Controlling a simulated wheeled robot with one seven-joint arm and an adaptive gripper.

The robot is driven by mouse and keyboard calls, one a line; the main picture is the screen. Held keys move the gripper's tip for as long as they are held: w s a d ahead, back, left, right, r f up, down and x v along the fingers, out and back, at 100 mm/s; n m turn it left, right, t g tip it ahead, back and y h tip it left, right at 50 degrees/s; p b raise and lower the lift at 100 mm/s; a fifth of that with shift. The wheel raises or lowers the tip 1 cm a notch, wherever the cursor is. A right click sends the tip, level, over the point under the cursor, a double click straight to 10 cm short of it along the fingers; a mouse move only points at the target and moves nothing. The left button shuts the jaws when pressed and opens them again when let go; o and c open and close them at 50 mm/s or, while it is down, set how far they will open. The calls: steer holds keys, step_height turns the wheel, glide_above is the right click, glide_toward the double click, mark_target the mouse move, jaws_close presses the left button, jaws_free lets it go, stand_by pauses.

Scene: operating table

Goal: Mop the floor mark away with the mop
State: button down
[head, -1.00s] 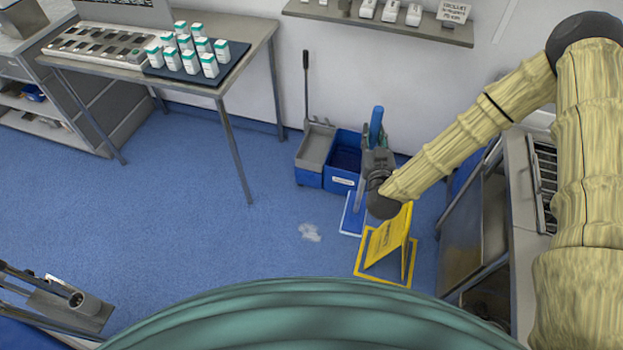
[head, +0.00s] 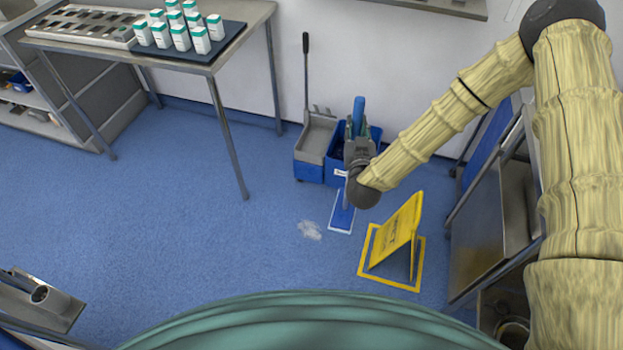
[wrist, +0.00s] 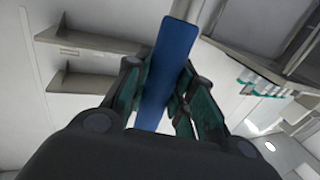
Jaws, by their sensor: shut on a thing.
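The floor mark (head: 310,230) is a pale whitish patch on the blue floor in the head view. The mop has a flat blue and white head (head: 341,214) on the floor, just right of the mark and apart from it. Its blue handle grip (head: 358,112) stands up through my gripper (head: 357,140). In the wrist view, my gripper (wrist: 165,95) is shut on the blue handle (wrist: 166,70), with a green-padded finger on each side. Part of the mop's pole is hidden behind my wrist in the head view.
A yellow floor sign (head: 393,238) stands right of the mop head. A blue and grey mop bucket (head: 310,170) stands behind, against the wall. Blue floor left of the mark is clear.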

steer(key=w+a+f+b, duration=0.1)
steer(key=a+f+b, duration=0.3)
steer(key=f+b, duration=0.5)
steer(key=w+a+f+b, duration=0.2)
steer(key=a+f+b, duration=0.2)
steer(key=f+b, duration=0.5)
steer(key=w+a+f+b, duration=0.2)
steer(key=f+b, duration=0.6)
steer(key=b, duration=0.8)
steer(key=a, duration=0.2)
steer(key=shift+w+a+f+m+h, duration=0.25)
steer(key=shift+a+f+m+h, duration=0.05)
steer(key=shift+a+f, duration=0.1)
steer(key=shift+r, duration=0.15)
steer(key=shift+f+b, duration=0.3)
steer(key=shift+f, duration=1.8)
steer(key=shift+s, duration=0.1)
